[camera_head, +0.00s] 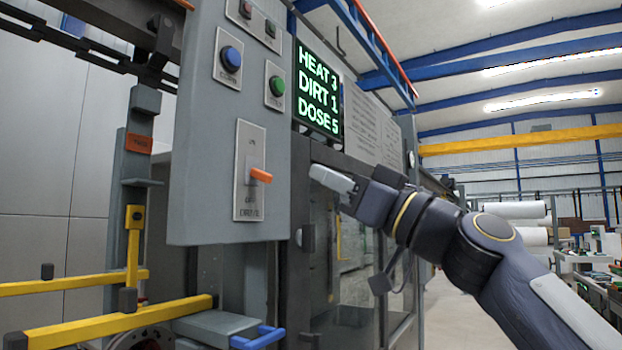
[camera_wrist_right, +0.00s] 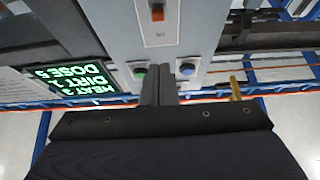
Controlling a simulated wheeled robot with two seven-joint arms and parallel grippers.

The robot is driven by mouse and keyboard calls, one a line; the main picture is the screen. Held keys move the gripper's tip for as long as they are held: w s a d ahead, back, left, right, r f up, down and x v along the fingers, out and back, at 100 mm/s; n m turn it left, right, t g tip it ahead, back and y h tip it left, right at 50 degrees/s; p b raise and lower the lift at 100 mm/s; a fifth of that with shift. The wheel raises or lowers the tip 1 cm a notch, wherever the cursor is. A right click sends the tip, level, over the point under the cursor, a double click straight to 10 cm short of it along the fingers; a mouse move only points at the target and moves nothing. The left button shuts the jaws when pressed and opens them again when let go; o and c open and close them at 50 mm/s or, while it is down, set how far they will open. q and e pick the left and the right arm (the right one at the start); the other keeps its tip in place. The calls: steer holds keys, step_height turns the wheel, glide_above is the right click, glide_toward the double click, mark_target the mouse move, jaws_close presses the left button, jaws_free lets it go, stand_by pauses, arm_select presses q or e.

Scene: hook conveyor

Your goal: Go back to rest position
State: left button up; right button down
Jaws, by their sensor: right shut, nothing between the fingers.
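My right gripper (camera_head: 330,180) reaches in from the right in the head view. It is shut and empty, in the air in front of the machine, right of the orange lever (camera_head: 260,175). In the right wrist view the shut fingers (camera_wrist_right: 158,90) point toward the grey control panel (camera_wrist_right: 180,50), near the green button (camera_wrist_right: 139,72) and the blue button (camera_wrist_right: 187,70). The gripper appears apart from the panel, though the gap is hard to judge. My left gripper is in neither view.
The lit display (camera_head: 318,92) reads HEAT 3, DIRT 1, DOSE 5. Yellow bars (camera_head: 120,322) and a blue handle (camera_head: 258,338) stick out low at the left. A dark overhead rail (camera_head: 75,35) runs at the upper left. Open floor (camera_head: 455,315) shows beyond the machine.

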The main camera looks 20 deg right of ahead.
steer(key=shift+s+d+f, duration=0.15)
steer(key=shift+s+f, duration=0.05)
steer(key=shift+f, duration=0.05)
stand_by(0.4)
step_height(320, 180, down, 17)
steer(key=a+m+g+h, duration=0.1)
steer(key=m+g+h, duration=0.2)
steer(key=g+h, duration=0.1)
steer(key=s+f+m+g+h, duration=0.25)
steer(key=s+f, duration=0.35)
steer(key=f, duration=0.8)
steer(key=s+f+m+g+h, duration=0.2)
steer(key=s+f+g, duration=0.35)
steer(key=f, duration=0.95)
steer(key=s+f+m+g+h, duration=0.1)
steer(key=s+f+m+h, duration=0.1)
steer(key=s+f, duration=0.9)
steer(key=w+r+p, duration=0.3)
steer(key=r+p, duration=1.7)
steer(key=p, duration=0.3)
steer(key=shift+w+d+r, duration=0.2)
steer(key=shift+d, duration=0.2)
